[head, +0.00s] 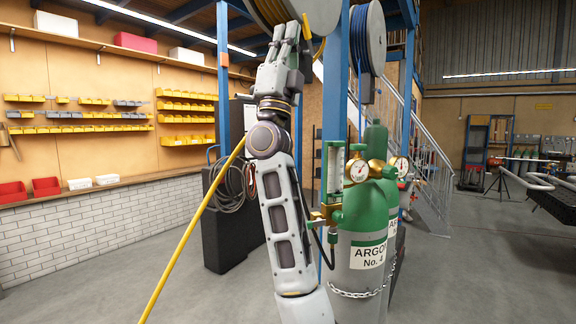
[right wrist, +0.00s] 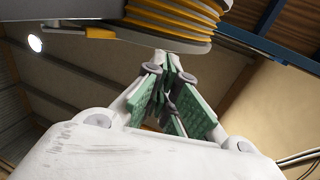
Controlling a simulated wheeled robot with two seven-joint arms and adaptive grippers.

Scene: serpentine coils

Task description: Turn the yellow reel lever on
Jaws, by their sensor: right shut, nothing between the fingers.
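The yellow reel (head: 320,12) hangs overhead at the top of the head view, partly cut off, with a grey side disc. Its coiled yellow hose (right wrist: 178,18) shows at the top of the right wrist view. A short yellow lever (head: 306,26) stands against the disc; an orange-yellow piece on a grey bar, likely this lever (right wrist: 99,33), shows left of the coils in the right wrist view. My right gripper (head: 288,30) is raised just below the reel, beside the lever. Its green-padded fingers (right wrist: 168,85) are shut and empty. I cannot tell whether they touch anything. My left gripper is out of view.
A blue reel (head: 368,35) hangs to the right, beside a blue post (head: 335,75). Green-topped argon cylinders (head: 357,225) with gauges stand right of my arm. A yellow hose (head: 190,230) slants down to the floor at left. The left floor is mostly clear.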

